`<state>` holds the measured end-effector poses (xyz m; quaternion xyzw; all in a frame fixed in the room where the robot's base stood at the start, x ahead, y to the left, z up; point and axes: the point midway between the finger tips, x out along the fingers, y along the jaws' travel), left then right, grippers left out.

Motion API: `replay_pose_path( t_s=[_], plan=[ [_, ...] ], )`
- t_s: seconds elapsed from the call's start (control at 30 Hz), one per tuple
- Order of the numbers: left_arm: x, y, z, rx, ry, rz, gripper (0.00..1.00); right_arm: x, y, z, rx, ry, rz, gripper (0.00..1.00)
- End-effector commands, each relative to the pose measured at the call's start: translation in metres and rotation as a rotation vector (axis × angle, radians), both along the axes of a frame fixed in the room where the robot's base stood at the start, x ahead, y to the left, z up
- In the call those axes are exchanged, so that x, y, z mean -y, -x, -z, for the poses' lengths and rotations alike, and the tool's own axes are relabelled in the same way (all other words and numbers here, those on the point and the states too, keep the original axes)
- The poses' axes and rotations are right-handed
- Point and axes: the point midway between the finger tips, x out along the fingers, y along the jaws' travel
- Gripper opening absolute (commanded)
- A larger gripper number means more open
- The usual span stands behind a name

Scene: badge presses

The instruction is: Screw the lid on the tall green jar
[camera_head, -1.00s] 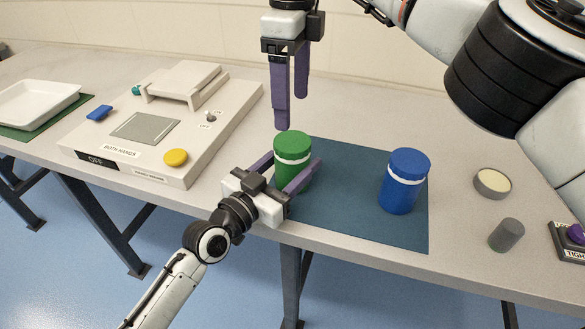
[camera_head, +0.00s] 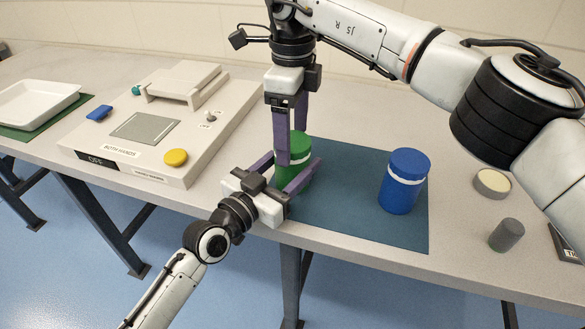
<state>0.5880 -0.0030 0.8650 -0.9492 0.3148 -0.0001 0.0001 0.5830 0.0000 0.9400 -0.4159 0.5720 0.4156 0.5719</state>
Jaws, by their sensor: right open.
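The tall green jar (camera_head: 291,179) stands at the left edge of the dark blue mat (camera_head: 340,205). Its green lid (camera_head: 302,147) sits on top, with a white band showing below it; I cannot tell how tight it is. My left gripper (camera_head: 291,168) comes in from the front, shut on the jar's body with one finger on each side. My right gripper (camera_head: 291,150) points straight down from above, open, its purple fingers at the lid and partly hiding it. I cannot tell whether they touch it.
A blue jar (camera_head: 402,185) stands on the mat to the right. Further right are a shallow round tin (camera_head: 492,183) and a grey cylinder (camera_head: 506,235). A badge press (camera_head: 190,120) with a yellow button (camera_head: 175,157) stands left; a white tray (camera_head: 38,105) lies beyond.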

Motion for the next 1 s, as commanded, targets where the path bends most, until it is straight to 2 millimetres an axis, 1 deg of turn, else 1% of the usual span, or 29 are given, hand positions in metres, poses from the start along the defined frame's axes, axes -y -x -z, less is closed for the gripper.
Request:
replay_pose_path(
  t_s=[0.2,0.23,0.47,0.5,0.7,0.73,0.8,0.87,1.0],
  plan=[
    [0.0002,0.0001,0.0007,-0.001,-0.001,0.000,0.00,0.0000,-0.0001,0.0005,0.000,0.000,0.001,0.73],
    [0.0002,0.0001,0.0007,-0.001,-0.001,0.000,0.00,0.0000,-0.0001,0.0004,0.000,0.000,0.001,0.72],
    [0.0002,0.0002,0.0007,-0.001,-0.001,0.001,0.00,-0.0001,0.0000,0.0002,0.000,0.000,0.001,0.33],
    [0.0002,0.0002,0.0007,-0.001,-0.001,0.001,0.00,0.0000,-0.0001,0.0002,0.000,0.000,0.001,0.30],
    [0.0002,0.0002,0.0007,-0.001,-0.001,0.001,0.00,-0.0001,0.0000,0.0000,0.000,0.000,0.009,0.30],
    [0.0002,0.0002,0.0007,-0.001,-0.001,0.001,0.00,-0.0001,0.0000,0.0000,0.000,0.000,0.008,0.59],
    [0.0002,0.0002,0.0007,-0.002,-0.001,0.001,0.00,-0.0002,-0.0001,0.0000,0.000,0.000,0.008,0.71],
    [0.0002,0.0002,0.0007,-0.002,-0.001,0.001,0.00,-0.0002,-0.0001,0.0000,0.000,0.000,0.008,0.79],
    [0.0002,0.0002,0.0007,-0.001,-0.001,0.001,0.00,-0.0002,-0.0001,0.0000,0.000,-0.001,0.008,0.79]
  ],
)
